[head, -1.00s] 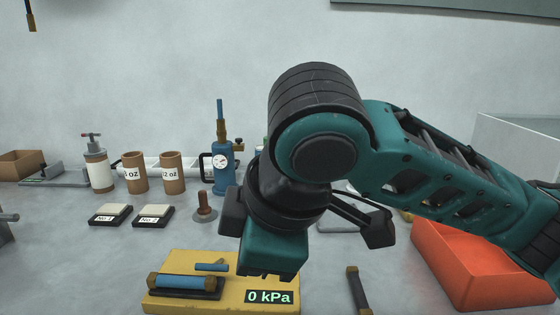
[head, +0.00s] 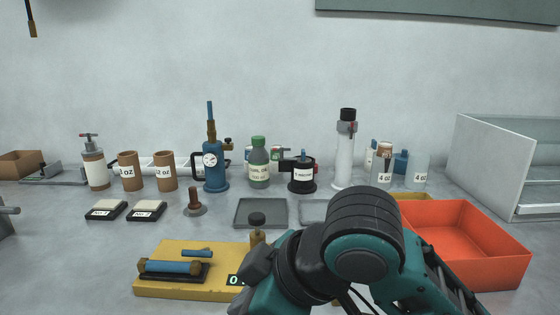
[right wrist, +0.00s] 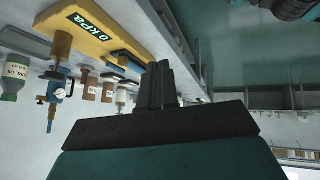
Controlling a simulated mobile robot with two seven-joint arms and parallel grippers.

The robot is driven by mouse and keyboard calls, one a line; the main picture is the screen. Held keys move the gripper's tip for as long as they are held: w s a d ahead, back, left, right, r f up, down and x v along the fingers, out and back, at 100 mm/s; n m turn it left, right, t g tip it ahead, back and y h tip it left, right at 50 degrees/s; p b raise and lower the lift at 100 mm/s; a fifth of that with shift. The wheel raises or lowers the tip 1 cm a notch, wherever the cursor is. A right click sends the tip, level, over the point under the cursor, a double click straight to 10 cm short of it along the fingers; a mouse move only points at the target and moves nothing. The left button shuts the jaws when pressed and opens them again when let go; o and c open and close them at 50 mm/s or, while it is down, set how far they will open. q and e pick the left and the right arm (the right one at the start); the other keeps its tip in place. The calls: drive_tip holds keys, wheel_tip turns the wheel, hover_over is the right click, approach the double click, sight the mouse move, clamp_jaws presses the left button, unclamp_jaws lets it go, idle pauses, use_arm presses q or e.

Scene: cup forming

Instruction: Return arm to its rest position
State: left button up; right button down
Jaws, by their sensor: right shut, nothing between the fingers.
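My right arm is low at the bottom centre-right of the head view, in front of the bench. My left gripper is not in view.
An orange bin (head: 480,245) stands to the right of my arm. A blue gauge pump (head: 214,172), a green-capped bottle (head: 259,170) and a white cylinder (head: 345,155) line the back. A grey tray (head: 240,213) lies mid-bench. Two labelled brown cups (head: 165,178) stand left.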

drive_tip(key=s+d+f+m+t+h, duration=0.25)
drive_tip(key=d+f+m, duration=0.65)
drive_tip(key=d+f, duration=0.45)
drive_tip(key=s+d+f+m+g+h, duration=0.3)
drive_tip(key=s+d+f+m+h, duration=0.15)
drive_tip(key=s+d+f, duration=0.7)
use_arm(q)
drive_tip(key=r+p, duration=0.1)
drive_tip(key=p, duration=0.1)
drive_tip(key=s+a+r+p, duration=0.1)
drive_tip(key=p, duration=0.1)
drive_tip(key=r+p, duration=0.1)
drive_tip(key=p, duration=0.1)
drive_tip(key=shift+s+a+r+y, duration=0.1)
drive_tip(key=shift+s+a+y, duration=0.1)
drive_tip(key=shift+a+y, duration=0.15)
use_arm(e)
drive_tip(key=w+a+f+t+y, duration=0.2)
drive_tip(key=w+a+t, duration=0.1)
drive_tip(key=w+t, duration=0.4)
drive_tip(key=shift+w+a+n, duration=0.15)
drive_tip(key=shift+w+n, duration=0.3)
drive_tip(key=shift+t, duration=0.25)
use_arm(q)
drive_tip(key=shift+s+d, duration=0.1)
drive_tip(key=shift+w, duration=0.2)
